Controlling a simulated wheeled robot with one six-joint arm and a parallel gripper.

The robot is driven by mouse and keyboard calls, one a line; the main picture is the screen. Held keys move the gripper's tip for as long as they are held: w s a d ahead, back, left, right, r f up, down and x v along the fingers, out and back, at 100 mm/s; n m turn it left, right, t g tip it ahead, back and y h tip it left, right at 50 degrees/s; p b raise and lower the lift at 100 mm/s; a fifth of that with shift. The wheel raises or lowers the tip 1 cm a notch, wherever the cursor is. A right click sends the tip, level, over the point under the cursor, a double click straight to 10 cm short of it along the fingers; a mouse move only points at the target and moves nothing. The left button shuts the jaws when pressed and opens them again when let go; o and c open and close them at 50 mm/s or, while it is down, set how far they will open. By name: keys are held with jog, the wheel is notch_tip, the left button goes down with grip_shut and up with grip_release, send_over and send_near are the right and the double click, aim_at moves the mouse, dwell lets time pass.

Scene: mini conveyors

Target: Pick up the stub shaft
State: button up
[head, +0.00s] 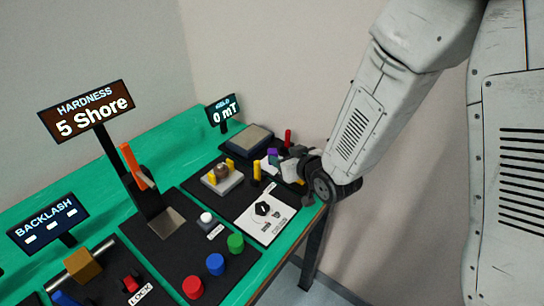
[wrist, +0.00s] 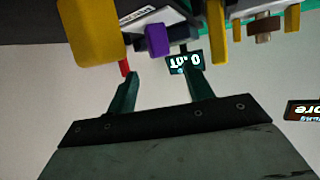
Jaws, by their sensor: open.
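My gripper (wrist: 160,84) is open in the wrist view, with nothing between its two dark green fingers. In the head view it is at the right end of the bench, partly hidden by my wrist. Small pieces stand beside it: a purple piece (wrist: 157,40), a large yellow piece (wrist: 90,30) and a red one (wrist: 125,68). The purple piece (head: 272,154) and the red piece (head: 288,137) also show in the head view. I cannot tell which piece is the stub shaft. The wrist view is upside down.
A brown part (head: 222,171) sits between yellow posts on a light block. The 0 mT display (head: 223,111) stands behind. A dial panel (head: 264,212), coloured buttons (head: 215,264) and the hardness display (head: 88,109) are to the left. Floor is clear beyond the bench's right edge.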

aim_at(273, 151)
jog(key=x, duration=0.7)
jog(key=shift+w+a+f, duration=0.1)
jog(key=shift+w, duration=0.15)
grip_shut()
